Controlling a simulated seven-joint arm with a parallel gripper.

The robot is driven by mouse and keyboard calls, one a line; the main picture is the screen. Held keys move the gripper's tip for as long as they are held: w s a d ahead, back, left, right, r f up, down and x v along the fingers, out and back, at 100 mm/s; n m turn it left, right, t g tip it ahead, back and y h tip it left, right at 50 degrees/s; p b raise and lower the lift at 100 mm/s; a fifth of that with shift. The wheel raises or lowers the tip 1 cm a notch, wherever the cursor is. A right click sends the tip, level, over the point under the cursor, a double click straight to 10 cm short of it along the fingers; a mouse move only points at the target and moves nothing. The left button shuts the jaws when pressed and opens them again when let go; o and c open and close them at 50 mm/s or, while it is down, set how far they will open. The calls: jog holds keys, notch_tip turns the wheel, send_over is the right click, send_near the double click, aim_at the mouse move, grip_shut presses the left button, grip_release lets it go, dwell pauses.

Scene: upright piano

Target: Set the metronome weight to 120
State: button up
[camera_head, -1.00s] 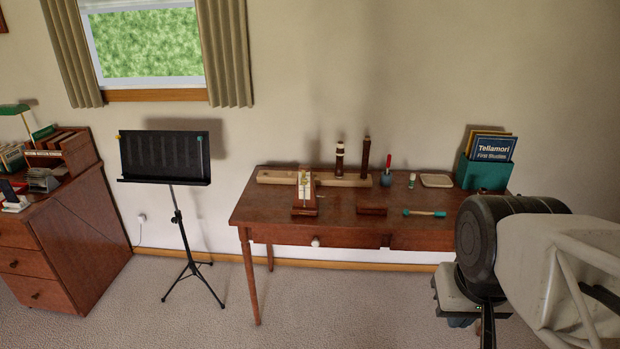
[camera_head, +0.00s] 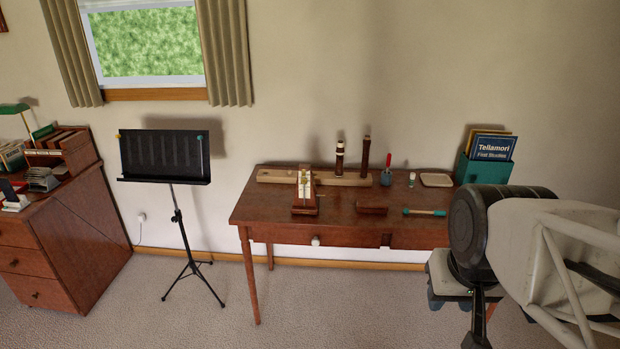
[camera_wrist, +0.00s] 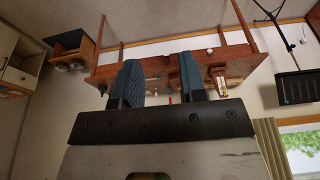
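The metronome (camera_head: 305,190) stands upright on the left part of the brown table (camera_head: 262,212), its pale front showing. Its weight and scale are too small to read. A brown block (camera_head: 371,208) lies to its right, perhaps the metronome's cover. The metronome also shows in the wrist view (camera_wrist: 221,84), upside down, to the right of my fingers. My gripper (camera_wrist: 160,78) is open, with a wide empty gap between its two blue-grey fingers. It is off to the right of the metronome and apart from it. In the head view my arm fills the lower right.
Two dark upright woodwind pieces (camera_head: 339,158) stand on a wooden base at the table's back. A music stand (camera_head: 165,156) stands left. The table's front left is clear.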

jog(key=w+a+f+t+y, duration=0.1)
jog(key=w+a+t, duration=0.3)
jog(key=w, duration=1)
jog(key=w+a+f+t, duration=0.15)
jog(key=w+a, duration=0.45)
jog(key=w, duration=0.8)
jog(key=w+a+f+t+y, duration=0.15)
jog(key=w+a, duration=0.35)
jog(key=w, duration=1)
jog(key=w+a+f+t+h, duration=0.1)
jog(key=w+a+f+t, duration=0.1)
jog(key=w+a+f, duration=0.3)
jog(key=w+a+f+t, duration=0.2)
jog(key=w+f, duration=0.1)
jog(key=w, duration=0.5)
jog(key=t+h, duration=0.2)
jog(key=t, duration=0.2)
send_near(303, 183)
jog(key=shift+w+d, duration=0.15)
jog(key=shift+w, duration=0.8)
jog(key=shift+w, duration=0.1)
jog(key=w, duration=0.7)
jog(key=shift+w, duration=0.3)
jog(key=shift+c, duration=0.3)
